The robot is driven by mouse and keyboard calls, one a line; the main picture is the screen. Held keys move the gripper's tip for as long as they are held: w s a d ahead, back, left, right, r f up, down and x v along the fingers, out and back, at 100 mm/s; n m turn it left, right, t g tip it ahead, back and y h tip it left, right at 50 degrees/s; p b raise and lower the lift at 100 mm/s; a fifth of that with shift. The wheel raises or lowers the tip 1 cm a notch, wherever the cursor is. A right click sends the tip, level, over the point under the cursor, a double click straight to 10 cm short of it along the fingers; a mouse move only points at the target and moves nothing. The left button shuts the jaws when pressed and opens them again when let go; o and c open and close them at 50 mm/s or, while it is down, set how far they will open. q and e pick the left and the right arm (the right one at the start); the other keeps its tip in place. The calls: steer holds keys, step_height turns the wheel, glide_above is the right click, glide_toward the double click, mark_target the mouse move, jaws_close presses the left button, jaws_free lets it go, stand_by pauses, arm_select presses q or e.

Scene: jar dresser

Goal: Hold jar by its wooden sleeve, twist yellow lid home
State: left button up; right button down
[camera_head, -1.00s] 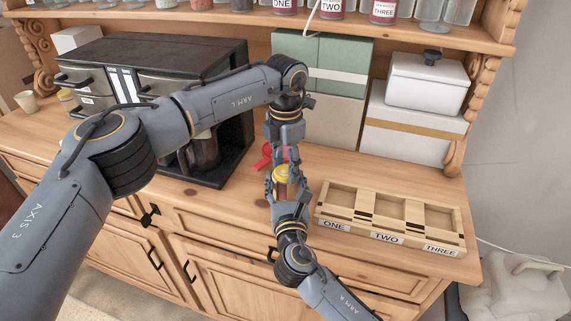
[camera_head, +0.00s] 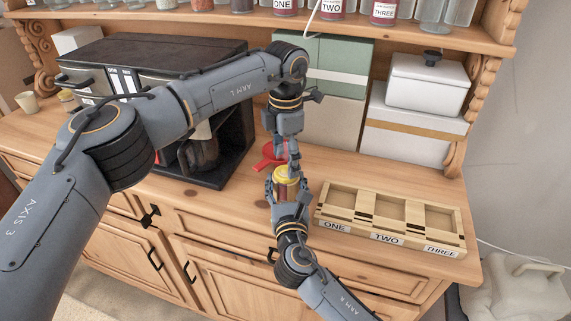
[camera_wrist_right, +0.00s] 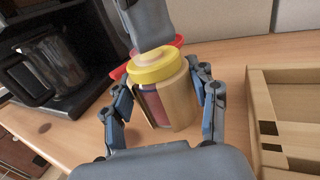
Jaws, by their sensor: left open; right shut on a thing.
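The jar (camera_wrist_right: 150,102) is upright, with dark red contents showing through the gap in its pale wooden sleeve (camera_wrist_right: 181,98). The yellow lid (camera_wrist_right: 152,69) sits on top of the jar; it also shows in the head view (camera_head: 286,172). I cannot tell how tightly it is seated. My right gripper (camera_wrist_right: 160,107) is shut on the sleeve, with one finger on each side. My left gripper (camera_head: 293,160) is open just above the lid, pointing down. Its fingers look narrow and edge-on, and whether they touch the lid is unclear.
A red object (camera_head: 268,154) lies on the dresser top behind the jar. A wooden tray (camera_head: 326,214) with compartments labelled ONE, TWO and THREE stands to the right. A black coffee machine (camera_head: 237,150) stands to the left. Boxes (camera_head: 415,135) stand at the back.

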arm_select(q)
steer(key=shift+r, duration=0.95)
steer(key=shift+c, duration=0.3)
step_height(320, 180, up, 2)
steer(key=n, duration=0.6)
steer(key=r+n, duration=0.1)
steer(key=n, duration=0.3)
steer(key=shift+r, duration=0.25)
steer(key=shift+f, duration=0.1)
steer(key=shift+f, duration=3.95)
steer(key=shift+c, duration=0.2)
steer(key=c, duration=1.2)
